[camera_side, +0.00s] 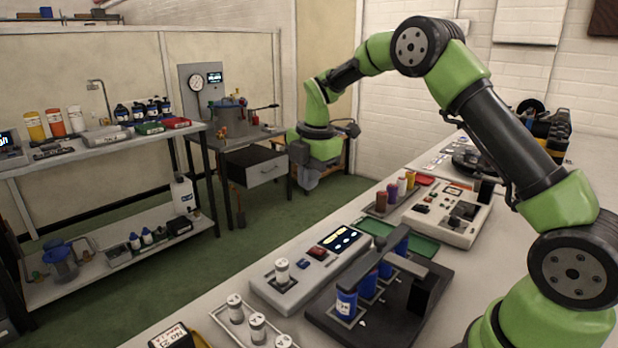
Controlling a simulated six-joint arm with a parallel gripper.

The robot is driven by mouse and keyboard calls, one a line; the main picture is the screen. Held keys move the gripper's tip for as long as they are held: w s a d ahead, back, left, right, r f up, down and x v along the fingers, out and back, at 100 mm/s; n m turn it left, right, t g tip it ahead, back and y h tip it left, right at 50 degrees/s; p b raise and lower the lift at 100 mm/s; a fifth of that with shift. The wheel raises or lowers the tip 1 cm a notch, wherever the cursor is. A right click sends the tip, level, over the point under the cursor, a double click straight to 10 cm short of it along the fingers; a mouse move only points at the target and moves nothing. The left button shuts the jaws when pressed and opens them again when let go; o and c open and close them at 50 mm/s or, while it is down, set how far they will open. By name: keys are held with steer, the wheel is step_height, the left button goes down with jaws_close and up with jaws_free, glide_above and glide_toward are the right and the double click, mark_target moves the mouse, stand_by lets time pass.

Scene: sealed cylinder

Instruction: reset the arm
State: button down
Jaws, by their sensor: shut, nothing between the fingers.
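My gripper (307,180) hangs at the end of my green and black arm, near the middle of the view. It points down and is shut with nothing in it. It is raised, beyond the far edge of the white bench (231,277) as seen here, and touches nothing that I can make out. The small fingers are hard to see at this size. Several blue cylinders (346,304) stand in a dark rack (421,315) on the bench, under a grey bar.
A grey device with a lit display (338,238) holds a white-capped vial (282,271). A tray of vials (257,326) stands at the front. A cream instrument (449,212) and red and yellow vials (392,193) stand farther back. Shelves (106,146) line the left.

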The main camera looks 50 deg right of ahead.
steer(key=s+a+r+m+t, duration=0.3)
steer(key=s+a+r+m, duration=0.3)
steer(key=s+r+m, duration=0.5)
steer(key=s+a+r+m+t+y, duration=0.1)
steer(key=s+a+m, duration=0.1)
steer(key=s+m, duration=0.3)
steer(key=s+a+m+t+y, duration=0.1)
steer(key=s+a+m, duration=0.1)
steer(key=s+m, duration=0.4)
steer(key=s, duration=0.4)
steer(key=shift+a+r, duration=0.3)
steer(key=shift+r, duration=0.1)
steer(key=shift+s, duration=0.1)
